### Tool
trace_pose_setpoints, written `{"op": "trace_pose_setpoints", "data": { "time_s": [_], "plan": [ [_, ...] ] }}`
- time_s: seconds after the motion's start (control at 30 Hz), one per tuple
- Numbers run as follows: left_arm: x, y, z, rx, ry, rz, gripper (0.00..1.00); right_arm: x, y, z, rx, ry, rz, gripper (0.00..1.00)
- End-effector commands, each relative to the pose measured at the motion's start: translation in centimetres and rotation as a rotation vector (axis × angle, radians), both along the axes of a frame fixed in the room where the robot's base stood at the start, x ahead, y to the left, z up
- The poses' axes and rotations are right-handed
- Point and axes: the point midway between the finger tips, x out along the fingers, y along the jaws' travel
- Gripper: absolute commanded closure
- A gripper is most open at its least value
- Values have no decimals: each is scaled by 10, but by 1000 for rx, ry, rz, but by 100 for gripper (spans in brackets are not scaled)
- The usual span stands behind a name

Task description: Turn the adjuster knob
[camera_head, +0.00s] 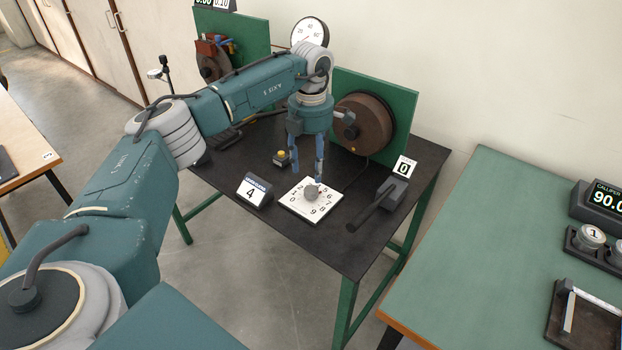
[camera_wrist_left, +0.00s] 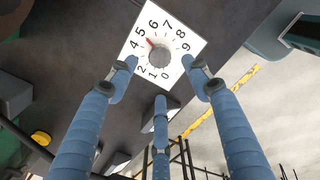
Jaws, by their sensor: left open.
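The adjuster knob (camera_head: 312,191) is a small grey round knob on a white square dial plate (camera_head: 296,211) with numbers around it. In the left wrist view the knob (camera_wrist_left: 159,56) has a red pointer towards the 5. My left gripper (camera_head: 307,175) is just above the knob with its blue fingers pointing down. In the left wrist view its fingers (camera_wrist_left: 159,72) are spread, two on either side of the knob and a third below it in the picture. They look apart from the knob, and the gripper is empty. My right gripper is not in view.
A sign reading 4 (camera_head: 252,192) stands left of the plate. A dark lever block (camera_head: 391,193) and a sign reading 0 (camera_head: 404,167) are to the right.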

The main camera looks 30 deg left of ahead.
Motion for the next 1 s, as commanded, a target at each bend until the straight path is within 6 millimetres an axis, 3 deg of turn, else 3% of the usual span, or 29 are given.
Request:
{"op": "trace_pose_setpoints", "data": {
  "time_s": [0.1, 0.3, 1.0],
  "plan": [
    [1, 0, 23, -1, -3, 0, 51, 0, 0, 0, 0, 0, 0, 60],
    [0, 0, 43, -1, -1, 0, 51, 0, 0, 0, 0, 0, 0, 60],
    [0, 0, 45, 1, 1, 0, 51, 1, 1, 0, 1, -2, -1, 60]
  ]
}}
